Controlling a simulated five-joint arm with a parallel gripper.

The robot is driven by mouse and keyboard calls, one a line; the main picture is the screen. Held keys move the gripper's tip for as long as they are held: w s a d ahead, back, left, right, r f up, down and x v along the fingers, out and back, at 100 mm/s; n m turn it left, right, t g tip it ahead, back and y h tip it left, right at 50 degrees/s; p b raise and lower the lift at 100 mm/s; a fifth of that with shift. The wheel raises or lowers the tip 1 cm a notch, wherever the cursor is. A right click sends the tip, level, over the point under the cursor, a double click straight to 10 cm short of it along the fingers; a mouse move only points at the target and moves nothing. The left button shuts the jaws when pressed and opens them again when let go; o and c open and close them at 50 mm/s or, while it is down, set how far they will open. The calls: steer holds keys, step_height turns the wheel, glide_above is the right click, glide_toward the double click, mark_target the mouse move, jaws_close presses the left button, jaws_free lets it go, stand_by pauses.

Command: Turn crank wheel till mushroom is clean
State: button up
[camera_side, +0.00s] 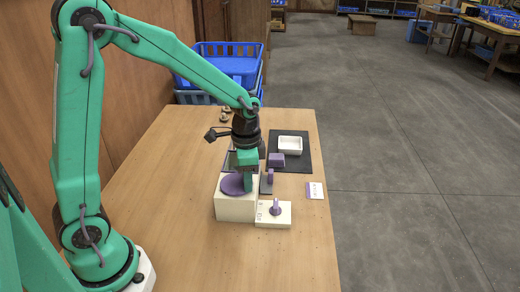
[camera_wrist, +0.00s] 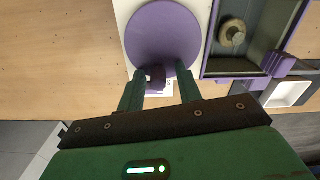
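The crank wheel is a flat purple disc (camera_wrist: 160,32) on top of a white box (camera_side: 236,207); the disc also shows in the side view (camera_side: 233,185). A small dark purple knob (camera_wrist: 157,79) stands at the disc's near edge. My gripper (camera_wrist: 159,72) is low over the disc, its two green fingers apart on either side of the knob. I see gaps between the knob and both fingers. A pale brown mushroom (camera_wrist: 232,33) lies in a dark purple-rimmed trough (camera_wrist: 213,62) right of the wheel. My gripper (camera_side: 246,184) partly hides the wheel in the side view.
A white tray (camera_side: 290,151) sits on a black mat (camera_side: 303,165) behind a purple block (camera_side: 278,160). Small brown items (camera_side: 225,112) lie at the back. The front table is clear.

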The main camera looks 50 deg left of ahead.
steer(key=shift+s+d, duration=0.1)
steer(key=shift+r, duration=2.25)
steer(key=shift+s+r, duration=0.2)
steer(key=shift+r, duration=0.2)
steer(key=s+r+n+t, duration=0.5)
steer(key=s+r, duration=0.4)
steer(key=s, duration=0.5)
steer(key=shift+s+a+r+n+t, duration=0.3)
steer(key=shift+a+n, duration=0.15)
steer(key=shift+n, duration=0.45)
